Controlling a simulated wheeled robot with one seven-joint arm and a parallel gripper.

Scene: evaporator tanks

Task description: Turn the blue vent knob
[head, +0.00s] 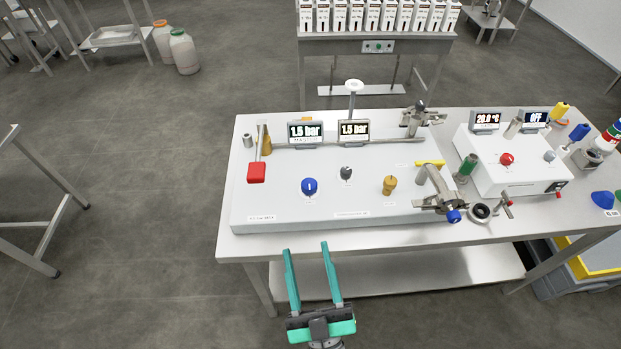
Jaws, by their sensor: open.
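A blue knob (309,186) with a white mark on it stands on the left part of the grey panel box (270,208). The knob is fully visible. A second blue knob (453,216) sits at the end of a metal valve on the panel's right side.
A red block-ended lever (256,172) stands left of the blue knob. A black-grey knob (346,172) and a brass knob (390,185) stand to its right. A white heater box (510,165) is farther right. The panel's front left is clear.

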